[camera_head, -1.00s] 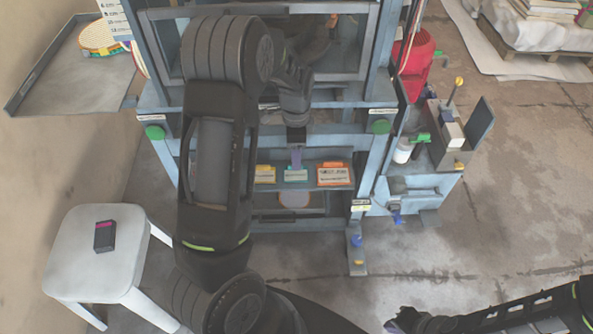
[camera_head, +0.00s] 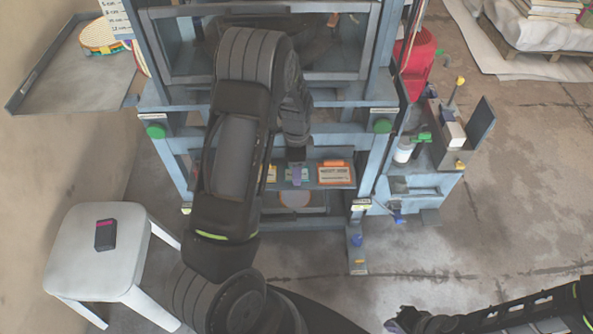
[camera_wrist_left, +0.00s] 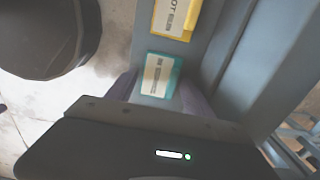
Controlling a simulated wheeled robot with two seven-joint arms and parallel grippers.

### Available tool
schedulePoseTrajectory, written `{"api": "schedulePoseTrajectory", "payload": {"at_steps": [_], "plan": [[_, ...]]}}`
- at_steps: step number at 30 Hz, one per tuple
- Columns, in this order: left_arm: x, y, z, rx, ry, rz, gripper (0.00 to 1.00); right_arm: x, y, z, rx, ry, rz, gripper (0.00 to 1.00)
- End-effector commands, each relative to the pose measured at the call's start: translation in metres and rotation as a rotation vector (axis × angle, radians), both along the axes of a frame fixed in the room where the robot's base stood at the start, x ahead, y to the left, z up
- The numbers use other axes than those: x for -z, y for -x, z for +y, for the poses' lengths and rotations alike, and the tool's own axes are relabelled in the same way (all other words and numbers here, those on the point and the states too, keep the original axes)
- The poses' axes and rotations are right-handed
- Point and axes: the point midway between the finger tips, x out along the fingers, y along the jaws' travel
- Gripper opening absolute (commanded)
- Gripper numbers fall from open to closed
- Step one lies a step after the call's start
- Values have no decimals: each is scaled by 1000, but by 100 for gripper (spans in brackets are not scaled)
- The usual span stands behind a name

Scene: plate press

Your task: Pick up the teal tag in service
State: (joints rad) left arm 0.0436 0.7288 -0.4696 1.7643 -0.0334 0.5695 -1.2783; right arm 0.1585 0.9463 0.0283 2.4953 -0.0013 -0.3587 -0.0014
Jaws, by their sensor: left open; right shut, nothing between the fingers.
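The teal tag (camera_head: 304,174) is on the shelf low in the blue frame, between a yellow tag (camera_head: 271,174) and an orange tag (camera_head: 334,174). My left gripper (camera_head: 297,173) is in front of the teal tag and partly covers it. In the left wrist view the teal tag (camera_wrist_left: 160,76) shows face-on, with small print I cannot read. The open purple fingers of my left gripper (camera_wrist_left: 161,94) lie on either side of its lower part; I cannot tell whether they touch it. My right gripper (camera_head: 397,324) is shut and empty at the bottom edge.
The yellow tag also shows in the left wrist view (camera_wrist_left: 178,18), just above the teal one. Blue posts (camera_head: 372,165) flank the shelf. A white stool (camera_head: 85,262) with a dark box (camera_head: 105,235) stands at left.

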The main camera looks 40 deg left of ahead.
Motion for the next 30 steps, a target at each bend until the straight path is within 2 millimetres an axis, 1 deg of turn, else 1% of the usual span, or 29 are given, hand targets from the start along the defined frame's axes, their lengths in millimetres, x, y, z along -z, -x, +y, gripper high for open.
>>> {"api": "schedulePoseTrajectory", "payload": {"at_steps": [17, 30], "plan": [[0, 0, 0, 0, 0, 0, 61, 0, 0, 0, 0, 0, 0, 0], [0, 0, 0, 0, 0, 0, 26, 0, 0, 0, 0, 0, 0, 0]]}}
